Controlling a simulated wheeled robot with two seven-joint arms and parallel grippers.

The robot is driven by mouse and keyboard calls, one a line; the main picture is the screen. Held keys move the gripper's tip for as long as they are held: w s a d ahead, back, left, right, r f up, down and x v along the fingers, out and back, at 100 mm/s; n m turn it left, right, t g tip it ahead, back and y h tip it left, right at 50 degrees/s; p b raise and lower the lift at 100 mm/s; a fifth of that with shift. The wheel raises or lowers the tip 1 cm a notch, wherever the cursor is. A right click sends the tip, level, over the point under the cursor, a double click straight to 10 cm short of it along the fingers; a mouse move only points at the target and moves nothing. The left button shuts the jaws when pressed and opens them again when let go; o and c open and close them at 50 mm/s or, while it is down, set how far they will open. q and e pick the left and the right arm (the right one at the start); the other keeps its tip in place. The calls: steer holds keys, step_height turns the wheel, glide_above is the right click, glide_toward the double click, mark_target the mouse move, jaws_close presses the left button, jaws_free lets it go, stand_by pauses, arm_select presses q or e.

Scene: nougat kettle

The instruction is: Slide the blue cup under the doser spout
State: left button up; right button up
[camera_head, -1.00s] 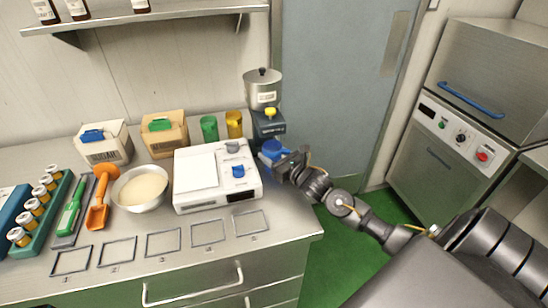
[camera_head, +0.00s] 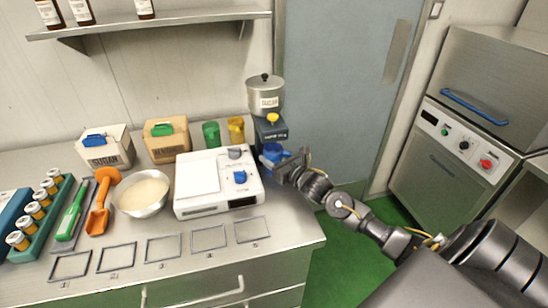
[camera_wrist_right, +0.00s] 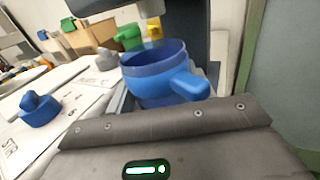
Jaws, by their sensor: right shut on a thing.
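The blue cup (camera_head: 274,153) stands at the front of the doser (camera_head: 266,96), a steel hopper on a dark body with a yellow knob. My right gripper (camera_head: 289,166) reaches in from the right and is shut on the cup, on its handle side. In the right wrist view the cup (camera_wrist_right: 152,82) is upright, its handle (camera_wrist_right: 190,86) pointing toward my gripper. A pale cylinder (camera_wrist_right: 151,8), seemingly the spout, shows above the cup's rim; I cannot tell if it is centred over it. My left gripper is out of view.
A white scale (camera_head: 187,206) sits just left of the cup. Green (camera_head: 211,134) and yellow (camera_head: 236,130) cups stand behind it. A bowl (camera_head: 142,194), an orange scoop (camera_head: 101,203) and boxes are further left. The counter's right edge is close to my gripper.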

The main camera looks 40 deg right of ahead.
mark_target(281, 160)
steer(key=shift+w, duration=0.2)
steer(key=shift+w+d+b, duration=0.3)
steer(key=shift+w+b, duration=0.25)
steer(key=shift+w, duration=0.15)
steer(key=o, duration=1.1)
steer(key=shift+c, duration=0.2)
steer(key=s, duration=0.3)
steer(key=s+b, duration=0.1)
steer(key=s, duration=0.2)
steer(key=s+d+b, duration=0.1)
steer(key=s, duration=0.3)
steer(key=shift+f, duration=0.1)
steer(key=shift+s+d+b, duration=0.1)
steer(key=shift+s+b, duration=0.2)
steer(key=shift+s, duration=0.1)
